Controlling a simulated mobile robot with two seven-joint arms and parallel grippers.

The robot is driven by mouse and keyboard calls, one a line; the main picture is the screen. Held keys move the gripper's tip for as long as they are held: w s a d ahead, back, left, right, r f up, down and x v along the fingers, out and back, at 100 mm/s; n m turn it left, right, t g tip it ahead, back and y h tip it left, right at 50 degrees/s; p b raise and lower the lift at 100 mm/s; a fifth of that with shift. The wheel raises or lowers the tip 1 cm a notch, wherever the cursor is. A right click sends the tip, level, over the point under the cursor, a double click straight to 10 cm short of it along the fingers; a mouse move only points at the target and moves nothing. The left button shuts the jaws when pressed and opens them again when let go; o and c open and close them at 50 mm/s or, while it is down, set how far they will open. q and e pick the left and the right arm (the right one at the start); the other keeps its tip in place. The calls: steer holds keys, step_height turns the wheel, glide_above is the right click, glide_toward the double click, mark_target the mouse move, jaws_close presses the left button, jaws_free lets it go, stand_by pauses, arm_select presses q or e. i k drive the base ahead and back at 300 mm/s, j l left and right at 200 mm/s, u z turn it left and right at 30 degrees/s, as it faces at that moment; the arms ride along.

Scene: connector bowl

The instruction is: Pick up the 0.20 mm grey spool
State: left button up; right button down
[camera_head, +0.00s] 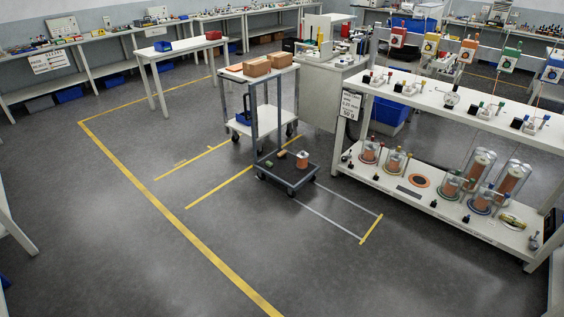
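No spool can be singled out as the 0.20 mm grey one; any labels are too small to read. A copper-coloured spool with pale ends (302,159) stands on the low dark platform of a cart (287,174). Several copper-coloured spools, including a tall one (483,162) and another tall one (514,177), stand under clear covers on the lower shelf of the white bench (440,212) at the right. An orange disc (419,181) on that shelf has nothing on it. Neither of my grippers shows in this view.
Coloured devices (468,49) hang above the bench. A white table (180,48) stands farther back. Yellow floor lines (150,186) cross the grey floor, which is clear in the foreground.

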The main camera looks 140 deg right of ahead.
mark_target(302, 156)
steer(key=z, duration=4.95)
steer(key=i+z, duration=0.1)
steer(key=i, duration=1.65)
steer(key=i+u, duration=0.15)
steer(key=i, duration=0.35)
steer(key=i+l+u, duration=0.2)
steer(key=i, duration=0.25)
steer(key=i+l+u, duration=0.15)
steer(key=i, duration=0.35)
steer(key=i+l+u, duration=1.25)
steer(key=l, duration=0.15)
